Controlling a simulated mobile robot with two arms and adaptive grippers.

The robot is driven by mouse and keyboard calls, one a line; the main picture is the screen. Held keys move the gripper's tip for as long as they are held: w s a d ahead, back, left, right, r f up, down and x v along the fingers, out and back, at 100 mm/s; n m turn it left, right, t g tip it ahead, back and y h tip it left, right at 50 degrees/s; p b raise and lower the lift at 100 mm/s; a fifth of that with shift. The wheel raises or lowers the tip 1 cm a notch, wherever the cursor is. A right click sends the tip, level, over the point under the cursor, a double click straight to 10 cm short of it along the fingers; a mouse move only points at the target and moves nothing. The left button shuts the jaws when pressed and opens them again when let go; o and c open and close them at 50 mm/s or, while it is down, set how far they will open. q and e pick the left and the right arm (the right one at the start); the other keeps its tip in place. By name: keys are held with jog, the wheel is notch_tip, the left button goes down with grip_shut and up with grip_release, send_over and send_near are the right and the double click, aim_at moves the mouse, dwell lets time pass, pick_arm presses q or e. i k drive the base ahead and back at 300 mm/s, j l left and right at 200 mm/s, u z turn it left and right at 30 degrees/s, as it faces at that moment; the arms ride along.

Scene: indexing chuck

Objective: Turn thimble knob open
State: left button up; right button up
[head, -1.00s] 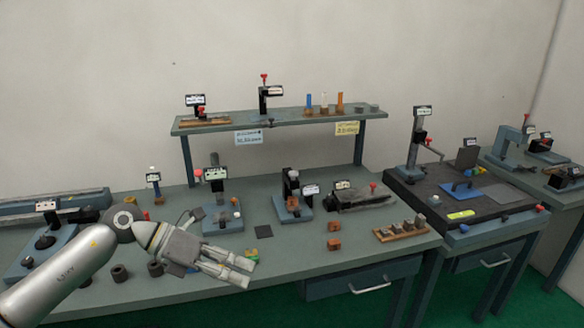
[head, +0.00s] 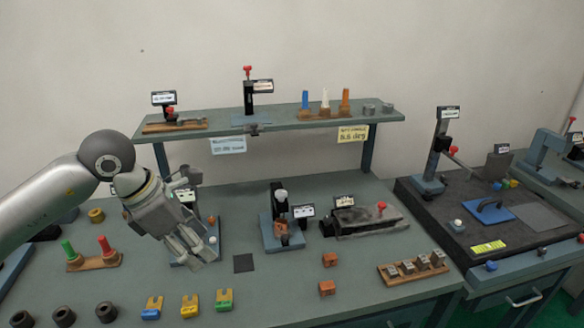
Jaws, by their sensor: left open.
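My left gripper (head: 192,245) is open, its fingers pointing down and right, in front of a blue-based fixture (head: 208,253) on the bench. It hides most of that fixture; a white round knob (head: 212,240) shows beside the fingers. I cannot tell whether they touch it. I cannot tell which knob is the thimble knob. A blue fixture with a dark upright (head: 279,225) and a pale top knob (head: 281,196) stands right of it. A dark low fixture (head: 355,220) has a red knob (head: 382,207). My right gripper is not in view.
A raised shelf (head: 290,120) spans the back and holds red-knobbed devices. Coloured forked blocks (head: 190,305) and dark rings (head: 64,316) line the front. Orange blocks (head: 328,288) and a wooden rack (head: 415,270) sit right. Bench around the dark square (head: 243,263) is clear.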

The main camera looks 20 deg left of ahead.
aim_at(280, 195)
jog(key=i, duration=1.05)
